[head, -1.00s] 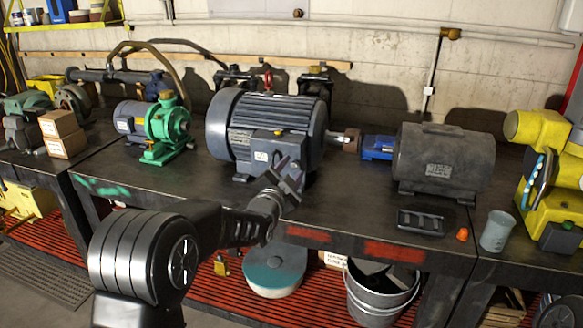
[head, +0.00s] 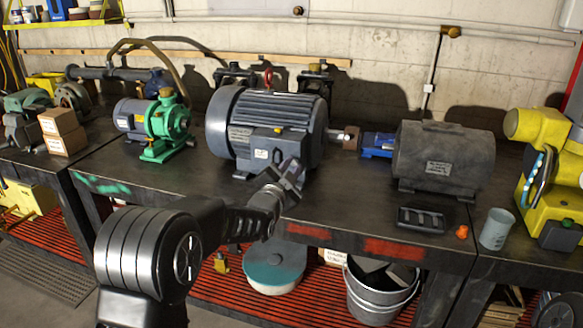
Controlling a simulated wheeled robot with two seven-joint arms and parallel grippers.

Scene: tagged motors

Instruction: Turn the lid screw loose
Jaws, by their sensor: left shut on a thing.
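A large dark grey-blue motor (head: 262,110) stands on the workbench in the middle of the head view. A box with a lid (head: 265,142) sits on its front side, with a small pale label on it. My left gripper (head: 288,172) is at the lower right of this box, in front of the motor. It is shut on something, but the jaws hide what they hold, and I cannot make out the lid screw. My right gripper does not show.
A green pump (head: 165,125) stands left of the motor. A dark motor (head: 445,162), a black tray (head: 422,219), an orange piece (head: 462,232) and a grey cup (head: 496,229) are to the right. The bench top (head: 345,210) is bare in front of the motor.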

